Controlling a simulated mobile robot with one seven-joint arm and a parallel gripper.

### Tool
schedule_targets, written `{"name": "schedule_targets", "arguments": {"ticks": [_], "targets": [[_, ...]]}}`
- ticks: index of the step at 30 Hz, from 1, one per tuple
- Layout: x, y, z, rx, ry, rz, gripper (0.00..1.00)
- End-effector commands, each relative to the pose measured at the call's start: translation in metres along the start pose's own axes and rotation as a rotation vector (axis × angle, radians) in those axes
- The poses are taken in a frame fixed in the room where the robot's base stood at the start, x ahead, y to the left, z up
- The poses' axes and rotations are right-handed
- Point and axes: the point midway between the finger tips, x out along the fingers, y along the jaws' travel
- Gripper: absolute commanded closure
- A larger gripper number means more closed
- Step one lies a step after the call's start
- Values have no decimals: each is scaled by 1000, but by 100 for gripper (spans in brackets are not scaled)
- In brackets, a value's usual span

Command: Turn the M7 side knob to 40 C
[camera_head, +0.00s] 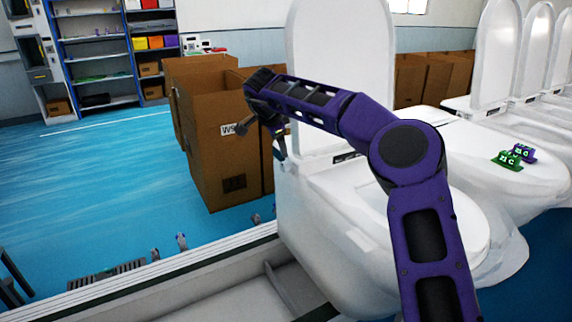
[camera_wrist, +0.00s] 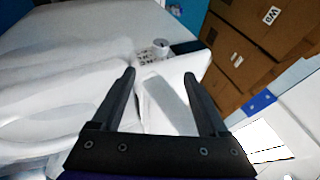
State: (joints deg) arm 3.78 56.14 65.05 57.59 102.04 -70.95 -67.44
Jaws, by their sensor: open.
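The nearest white toilet (camera_head: 325,205) stands on the line with its lid raised, partly covered by my purple arm in the head view. My gripper (camera_head: 262,143) hangs by its left side, near the rear. In the wrist view my gripper (camera_wrist: 160,78) is open, with nothing between its two dark fingers. A small round pale knob (camera_wrist: 160,44) shows just beyond the fingertips, on the white body, apart from the fingers. A marked label (camera_wrist: 146,57) lies beside it. The marks are too small to read, and I cannot make out M7. The knob is hidden in the head view.
Brown cardboard boxes (camera_head: 215,150) stand close behind my gripper; they also fill the upper right of the wrist view (camera_wrist: 245,55). Green and purple tags (camera_head: 512,159) sit on the neighbouring toilet. Blue floor (camera_head: 90,190) is open at left.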

Motion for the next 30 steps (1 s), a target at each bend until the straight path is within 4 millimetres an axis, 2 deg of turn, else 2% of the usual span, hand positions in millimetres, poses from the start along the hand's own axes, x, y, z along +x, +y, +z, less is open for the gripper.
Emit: {"name": "schedule_targets", "arguments": {"ticks": [6,16,24,30], "targets": [[50,1,2,1,-1,3,23],[120,0,1,2,0,0,23],[143,-1,1,0,1,-3,23],[146,-1,0,-1,3,-3,23]]}}
